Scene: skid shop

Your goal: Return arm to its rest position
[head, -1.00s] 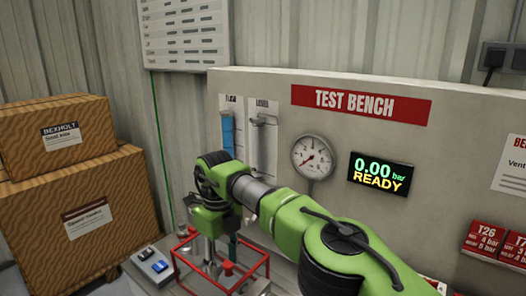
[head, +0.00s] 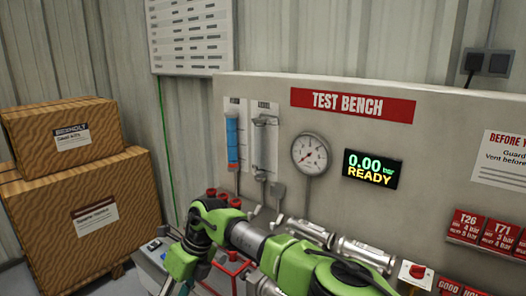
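My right arm (head: 262,245), green with grey joints, comes in from the lower right and reaches left across the front of the test bench. Its wrist (head: 205,222) bends down toward the bottom edge at the lower left. The fingers of my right gripper do not show, so I cannot see whether it holds anything. My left arm and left gripper are not in view.
The test bench panel (head: 352,133) carries a gauge (head: 309,154) and a display (head: 372,169) reading 0.00 bar READY. Metal cylinders (head: 360,251) and a red frame (head: 232,267) lie close to the arm. Stacked cardboard boxes (head: 70,215) stand at the left.

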